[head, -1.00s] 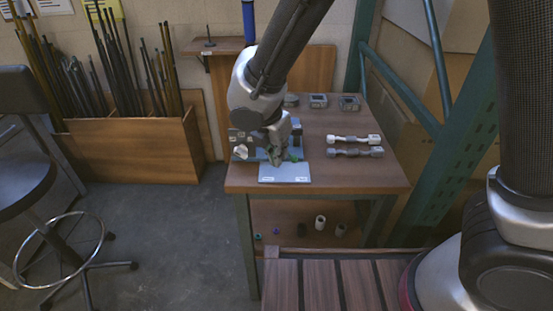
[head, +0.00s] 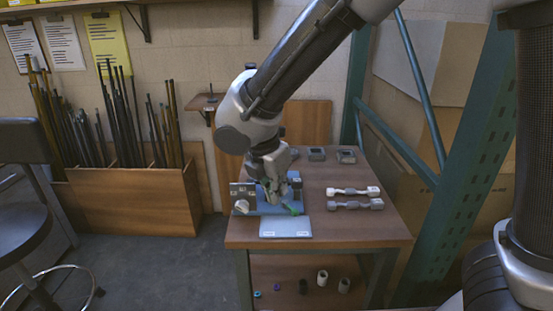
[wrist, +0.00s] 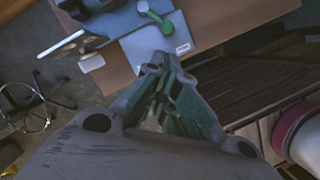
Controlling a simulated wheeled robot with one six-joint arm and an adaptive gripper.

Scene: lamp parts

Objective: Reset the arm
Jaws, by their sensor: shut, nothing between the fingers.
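My gripper (head: 272,196) is shut and empty. It points down over the blue fixture (head: 266,209) at the left part of the wooden table. In the wrist view my closed fingers (wrist: 166,68) point towards the pale blue-grey plate, with nothing between them. A green part (head: 293,209) lies beside the fingertips in the head view, and it shows beyond them, apart, in the wrist view (wrist: 152,14). Two lamp parts, a white-ended one (head: 353,191) and a grey one (head: 355,205), lie on the table to the right.
The plate (head: 286,227) lies at the front of the table (head: 390,228). Several small grey devices (head: 346,157) stand at the back. A green metal frame (head: 465,150) rises at the right. Small parts (head: 322,276) sit on the lower shelf. The table's right front is clear.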

